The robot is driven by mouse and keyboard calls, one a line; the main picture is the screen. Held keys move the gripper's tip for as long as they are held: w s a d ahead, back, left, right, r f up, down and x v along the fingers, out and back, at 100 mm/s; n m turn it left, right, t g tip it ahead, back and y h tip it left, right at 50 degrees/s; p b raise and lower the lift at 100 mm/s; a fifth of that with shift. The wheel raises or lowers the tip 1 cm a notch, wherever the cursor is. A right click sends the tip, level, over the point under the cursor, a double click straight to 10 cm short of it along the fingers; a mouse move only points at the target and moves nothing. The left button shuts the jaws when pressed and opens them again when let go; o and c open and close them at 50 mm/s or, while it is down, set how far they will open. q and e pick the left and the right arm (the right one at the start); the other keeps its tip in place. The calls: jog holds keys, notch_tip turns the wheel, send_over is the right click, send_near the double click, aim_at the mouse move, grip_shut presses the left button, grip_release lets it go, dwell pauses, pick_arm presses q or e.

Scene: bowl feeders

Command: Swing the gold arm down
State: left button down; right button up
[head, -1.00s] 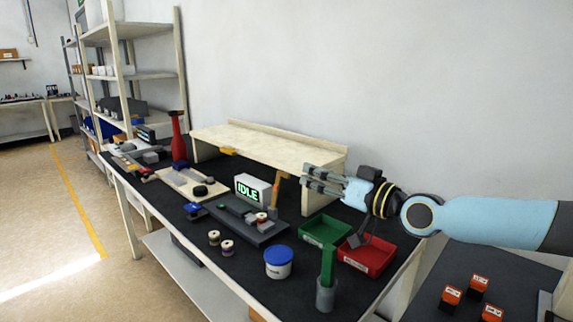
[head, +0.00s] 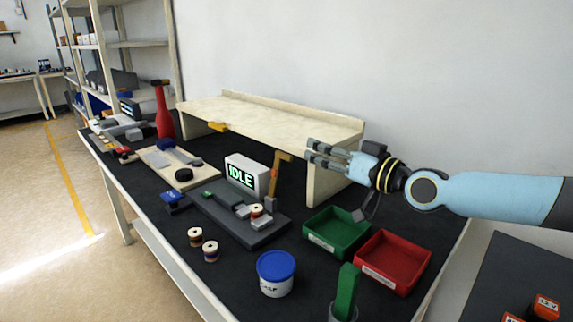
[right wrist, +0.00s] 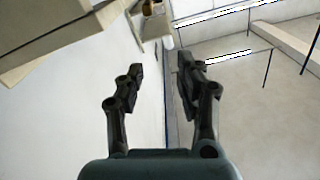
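The gold arm (head: 276,174) stands roughly upright at the back right of a dark grey fixture (head: 262,236) on the bench. A spool (head: 256,210) sits on the fixture near the arm's foot. A display box (head: 247,174) behind it reads "IDLE". My right gripper (head: 311,157) is up and to the right of the gold arm in the picture, apart from it. In the right wrist view its two fingers (right wrist: 160,66) are spread with nothing between them. My left gripper is not in view.
A raised wooden shelf (head: 270,122) stands behind the fixture, its right leg close to my right gripper in the picture. A green bin (head: 337,232), a red bin (head: 392,262) and a blue-lidded tub (head: 276,274) stand at the right and front.

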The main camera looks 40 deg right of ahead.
jog(key=b, duration=0.4)
send_near(292, 160)
jog(key=w+b, duration=0.1)
jog(key=w, duration=0.2)
jog(key=w+b, duration=0.1)
jog(key=w, duration=0.2)
jog(key=w+a+b, duration=0.1)
jog(key=w, duration=0.3)
jog(key=shift+w+r, duration=0.1)
jog(key=shift+w, duration=0.05)
jog(key=shift+w+a+r, duration=0.1)
jog(key=shift+w, duration=0.6)
grip_shut()
